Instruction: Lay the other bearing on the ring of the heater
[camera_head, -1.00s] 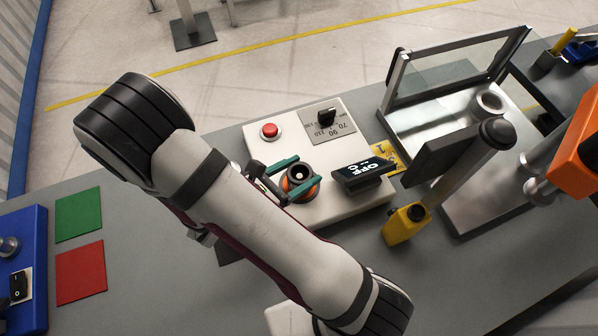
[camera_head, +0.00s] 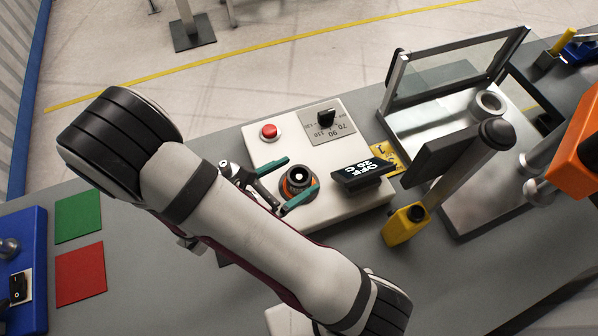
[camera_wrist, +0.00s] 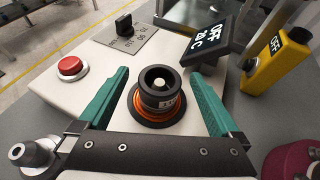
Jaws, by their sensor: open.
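The heater (camera_head: 333,208) is a white box with a red button, a dial and a dark display reading OFF. Its orange ring (camera_head: 299,193) lies on the top. A dark, hollow round part (camera_head: 298,175), seemingly the bearing, sits upright on the ring; it has a pale centre and a light printed band in the wrist view (camera_wrist: 160,88). My gripper (camera_head: 302,171) is open. Its two teal fingers (camera_wrist: 159,73) stand to either side of the dark part, with clear gaps. No second loose bearing can be made out.
The red button (camera_head: 269,131), dial (camera_head: 327,118) and display (camera_head: 362,172) stand close around the ring. A yellow unit (camera_head: 406,225) and a glass-lidded metal station (camera_head: 455,95) are to the right. Green (camera_head: 79,216) and red (camera_head: 81,273) squares lie left on the grey table.

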